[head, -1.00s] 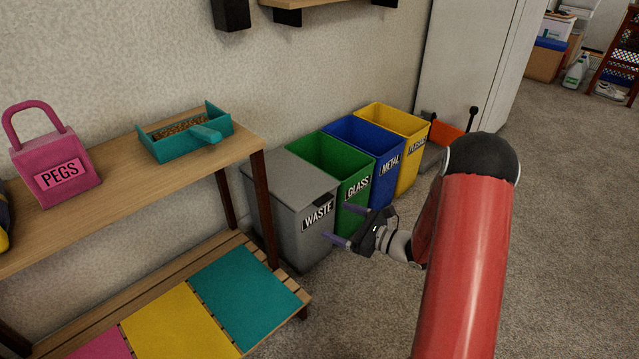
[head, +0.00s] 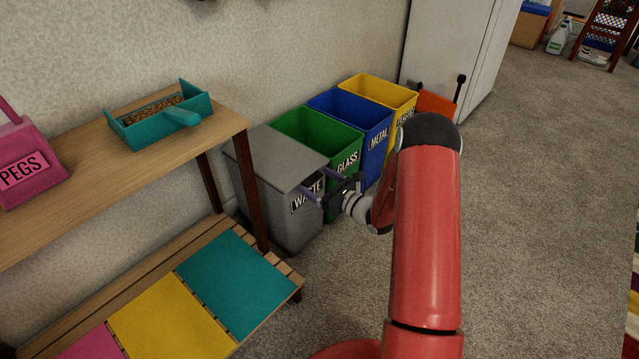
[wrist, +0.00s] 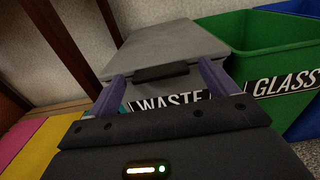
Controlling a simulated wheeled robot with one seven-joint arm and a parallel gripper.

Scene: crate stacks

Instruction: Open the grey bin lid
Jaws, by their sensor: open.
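The grey bin (head: 285,208) labelled WASTE stands at the near end of a row of bins. Its flat grey lid (head: 283,158) is shut. In the wrist view the lid (wrist: 170,45) lies straight ahead, with a dark handle (wrist: 160,72) at its front edge. My gripper (head: 320,184) is open in front of the bin, near the lid's front edge. In the wrist view my gripper's purple fingers (wrist: 159,88) stand on either side of the handle. I cannot tell if they touch it. The WASTE label is partly hidden by my gripper.
Open green (head: 290,120), blue (head: 350,105) and yellow (head: 380,92) bins stand in a row beyond the grey one. A wooden bench (head: 265,258) and shelf (head: 90,158) are at the left. Carpet (head: 530,200) at the right is clear.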

